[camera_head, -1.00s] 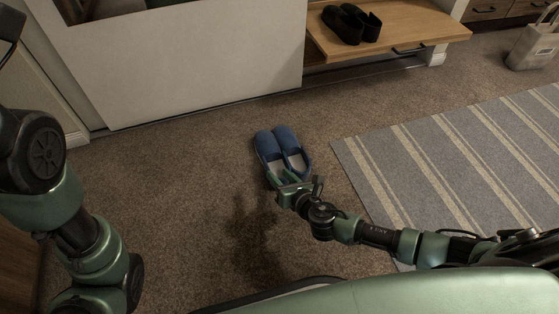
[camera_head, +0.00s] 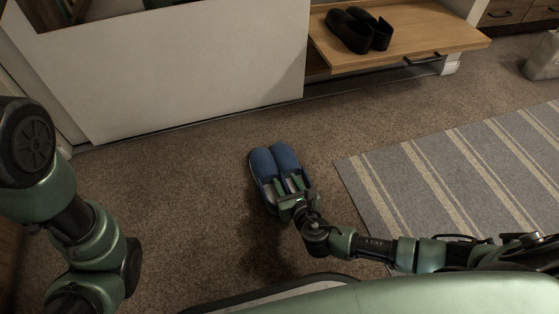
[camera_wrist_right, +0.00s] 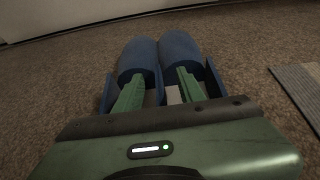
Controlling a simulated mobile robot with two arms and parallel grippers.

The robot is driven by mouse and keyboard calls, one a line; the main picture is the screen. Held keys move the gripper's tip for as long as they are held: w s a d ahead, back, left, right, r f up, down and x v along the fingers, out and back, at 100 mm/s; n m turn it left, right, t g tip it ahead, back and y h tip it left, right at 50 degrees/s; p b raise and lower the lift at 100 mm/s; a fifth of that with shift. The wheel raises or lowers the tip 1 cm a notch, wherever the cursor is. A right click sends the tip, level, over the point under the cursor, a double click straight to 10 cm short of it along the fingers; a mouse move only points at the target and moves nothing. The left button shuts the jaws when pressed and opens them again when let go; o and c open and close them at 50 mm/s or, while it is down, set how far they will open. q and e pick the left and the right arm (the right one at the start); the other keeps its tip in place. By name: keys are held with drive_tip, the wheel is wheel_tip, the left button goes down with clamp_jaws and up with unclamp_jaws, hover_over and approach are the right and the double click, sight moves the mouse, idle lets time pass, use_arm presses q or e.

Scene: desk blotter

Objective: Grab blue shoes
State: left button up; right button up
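The pair of blue shoes (camera_head: 276,165) are slip-on slippers lying side by side on the brown carpet, toes away from me. They also show in the right wrist view (camera_wrist_right: 158,57). My right gripper (camera_head: 289,186) is over their open heel ends. In the right wrist view its two green fingers (camera_wrist_right: 158,84) are spread, one over each slipper, pointing toward the toes. I cannot tell whether the fingers touch them. Part of the heels is hidden behind the gripper body. My left arm shows at the left of the head view, but its gripper is out of frame.
A striped grey rug (camera_head: 455,180) lies to the right. A white panel (camera_head: 190,70) stands behind the slippers. A wooden bench (camera_head: 430,40) at the back holds black shoes (camera_head: 358,30). A light bag (camera_head: 544,58) stands at far right. Carpet left of the slippers is clear.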

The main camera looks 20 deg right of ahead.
drive_tip(key=shift+w+f, duration=0.1)
drive_tip(key=shift+w, duration=0.15)
clamp_jaws()
idle(1.4)
